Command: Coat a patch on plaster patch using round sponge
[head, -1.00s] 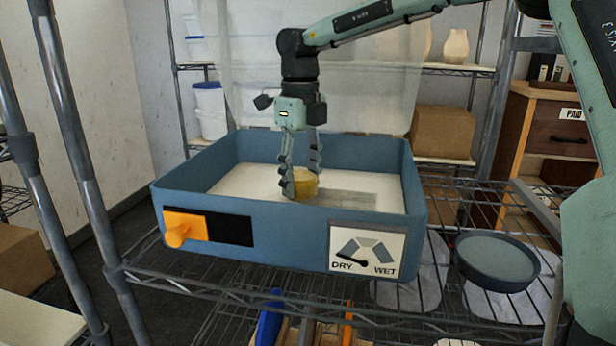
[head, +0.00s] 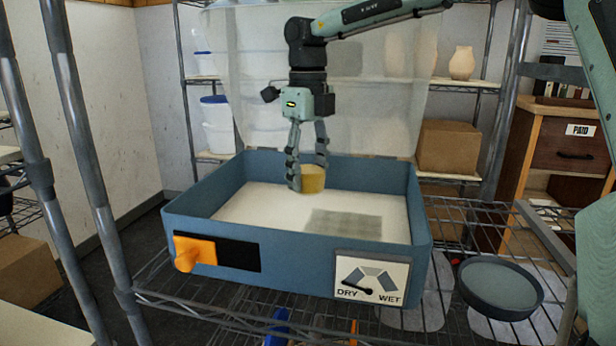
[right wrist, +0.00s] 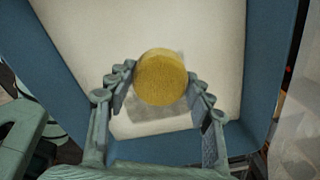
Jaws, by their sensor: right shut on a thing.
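My right gripper (head: 308,180) is shut on the round yellow sponge (head: 314,180) and holds it over the white floor of the blue box. The sponge also shows in the right wrist view (right wrist: 161,78), between the two fingertips. A grey rectangular plaster patch (head: 345,224) lies on the box floor, in front and to the right of the sponge in the head view. In the right wrist view the patch (right wrist: 150,118) is partly hidden behind the sponge. The sponge appears raised above the floor. My left gripper is not in view.
The blue box (head: 300,250) has an orange knob (head: 190,252) and a DRY/WET dial (head: 370,278) on its front, and a raised clear lid (head: 380,110) behind. A round grey dish (head: 500,285) sits on the wire shelf at right. A cardboard box (head: 448,147) stands behind.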

